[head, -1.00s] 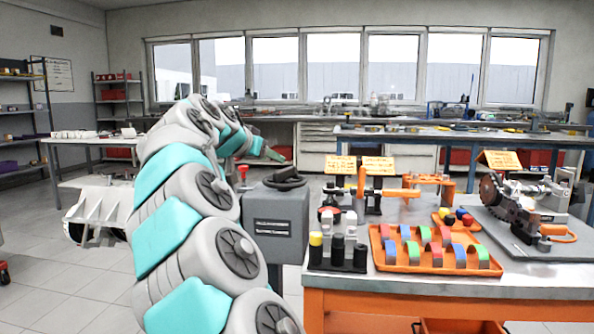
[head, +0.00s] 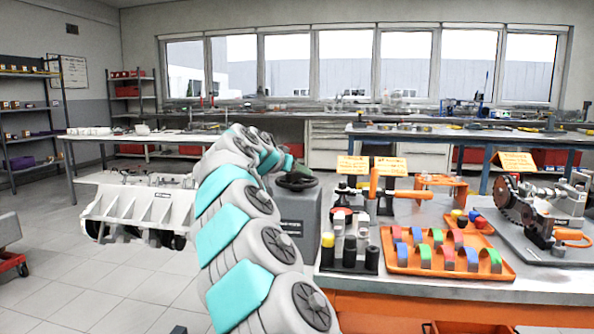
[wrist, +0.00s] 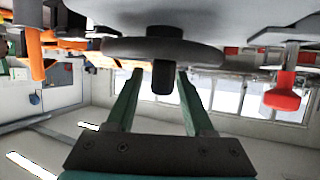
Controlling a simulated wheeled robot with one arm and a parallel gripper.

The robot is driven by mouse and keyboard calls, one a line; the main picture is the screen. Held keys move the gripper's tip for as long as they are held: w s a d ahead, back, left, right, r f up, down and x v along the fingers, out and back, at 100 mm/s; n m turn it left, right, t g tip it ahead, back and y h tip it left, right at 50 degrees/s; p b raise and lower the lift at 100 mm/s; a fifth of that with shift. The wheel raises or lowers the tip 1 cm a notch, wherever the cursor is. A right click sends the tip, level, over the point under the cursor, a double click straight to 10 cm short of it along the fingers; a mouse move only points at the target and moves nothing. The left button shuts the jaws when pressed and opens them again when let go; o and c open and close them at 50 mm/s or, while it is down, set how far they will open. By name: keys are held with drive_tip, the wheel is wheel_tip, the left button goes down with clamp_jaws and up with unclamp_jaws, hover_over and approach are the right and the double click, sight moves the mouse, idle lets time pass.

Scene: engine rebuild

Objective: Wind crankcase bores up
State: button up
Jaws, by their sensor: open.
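The light-grey crankcase (head: 140,207) hangs at the left in the head view, behind my arm. Its ribbed side faces me and dark round shapes show along its underside; which way its bores point is unclear. The dark handwheel (head: 297,181) sits on top of a grey gear housing (head: 312,205), which my arm partly hides. In the wrist view the handwheel (wrist: 205,52) spans the top middle, with a black handle (wrist: 162,80) sticking out from it. My gripper (wrist: 159,72) is open, its two green fingers on either side of the handle, with gaps visible.
A red knob (wrist: 283,98) stands to the right in the wrist view. Right of the housing, a bench carries an orange tray (head: 400,262) of coloured bearing shells, black posts (head: 349,255) and a geared assembly (head: 525,205). Floor at the left is open.

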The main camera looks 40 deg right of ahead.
drive_tip(key=shift+c, duration=0.4)
clamp_jaws()
drive_tip(key=shift+f+n+t+b, duration=0.1)
drive_tip(key=shift+n+t+b, duration=0.3)
drive_tip(key=shift+b, duration=0.05)
